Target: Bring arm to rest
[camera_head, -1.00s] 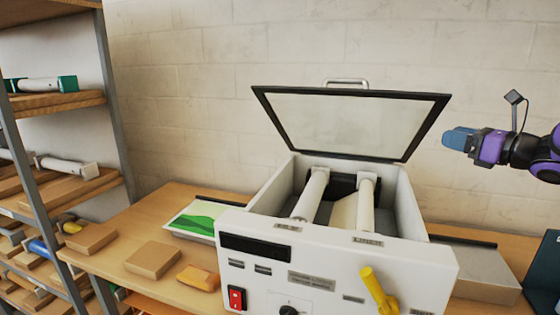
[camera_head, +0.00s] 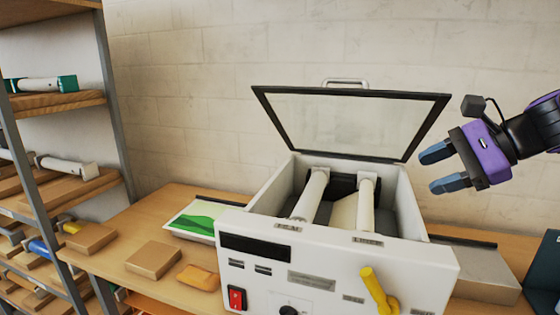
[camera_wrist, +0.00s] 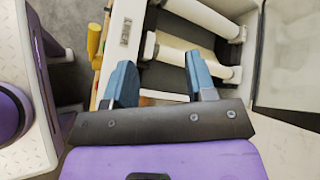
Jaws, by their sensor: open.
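My gripper (camera_head: 436,169) is open and empty, in the air to the right of the laminator's raised lid. Its two blue fingers point left and stand apart. The white roll laminator (camera_head: 340,262) stands on the wooden bench with its framed lid (camera_head: 355,125) tilted up. Two pale rolls, one at left (camera_head: 311,194) and one at right (camera_head: 366,205), sit inside the open housing. In the wrist view, the gripper (camera_wrist: 165,85) is seen with its fingers spread, and the rolls (camera_wrist: 195,60) show beyond them.
A yellow crank handle (camera_head: 378,291) sticks out of the laminator's front. A shelf rack (camera_head: 60,160) with several rolls stands at left. Wooden blocks (camera_head: 152,260) and a green-and-white picture sheet (camera_head: 192,220) lie on the bench (camera_head: 130,225). A grey flat-topped unit (camera_head: 475,270) is at right.

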